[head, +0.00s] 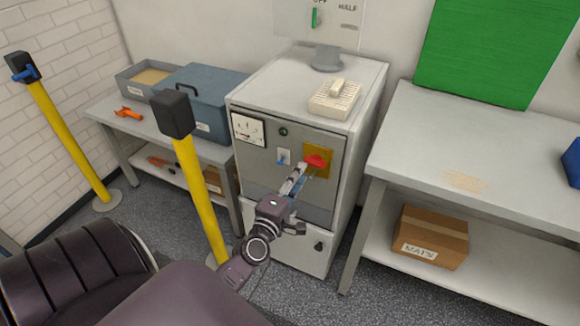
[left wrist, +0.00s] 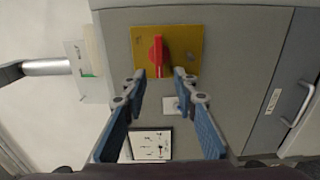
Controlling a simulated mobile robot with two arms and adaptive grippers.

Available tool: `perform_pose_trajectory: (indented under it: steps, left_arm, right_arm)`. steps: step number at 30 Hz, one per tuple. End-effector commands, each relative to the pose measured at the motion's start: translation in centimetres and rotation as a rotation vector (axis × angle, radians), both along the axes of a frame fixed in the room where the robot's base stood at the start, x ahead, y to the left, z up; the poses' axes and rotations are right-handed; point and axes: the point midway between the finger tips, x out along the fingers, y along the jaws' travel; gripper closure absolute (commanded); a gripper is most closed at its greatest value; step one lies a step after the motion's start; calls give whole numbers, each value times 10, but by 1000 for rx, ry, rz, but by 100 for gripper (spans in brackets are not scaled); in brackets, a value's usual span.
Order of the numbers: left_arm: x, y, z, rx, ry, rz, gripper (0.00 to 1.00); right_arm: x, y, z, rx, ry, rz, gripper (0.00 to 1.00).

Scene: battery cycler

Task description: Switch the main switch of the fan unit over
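The grey cabinet (head: 285,183) stands in the middle of the head view. Its front carries a red rotary handle (head: 317,160) on a yellow plate (head: 324,172). The handle lies roughly sideways across the plate. In the left wrist view the red handle (left wrist: 156,56) stands upright in the picture on the yellow plate (left wrist: 187,45). My left gripper (head: 300,175) is in front of the cabinet, just short of the handle. In the left wrist view its blue fingers (left wrist: 158,86) are spread and empty, with the handle lined up between and beyond the tips. My right gripper is out of view.
A small blue toggle (head: 282,158) and a white meter (head: 248,129) sit left of the plate. A yellow post (head: 200,195) stands close left of my arm. A bench (head: 480,150) stands right. A lever panel (head: 316,18) rises behind the cabinet.

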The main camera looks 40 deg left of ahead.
Motion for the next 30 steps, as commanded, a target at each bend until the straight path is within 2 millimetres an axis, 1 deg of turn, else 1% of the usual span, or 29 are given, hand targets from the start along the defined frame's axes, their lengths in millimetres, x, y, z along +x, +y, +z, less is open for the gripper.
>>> perform_pose_trajectory:
  steps: [1, 6, 12, 18, 30]
  left_arm:
    - [-11, -2, -1, 1, 3, -1, 73]
    - [-39, -10, -1, 1, 3, -2, 73]
    - [-59, -14, -1, 0, 1, -1, 73]
    - [-65, -16, 0, 0, 0, -1, 73]
    - [-65, -16, 0, 0, 0, 0, 73]
  right_arm:
    - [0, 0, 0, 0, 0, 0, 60]
    - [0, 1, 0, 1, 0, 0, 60]
    - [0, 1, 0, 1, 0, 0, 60]
    - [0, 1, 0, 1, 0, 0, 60]
    - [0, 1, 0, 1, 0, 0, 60]
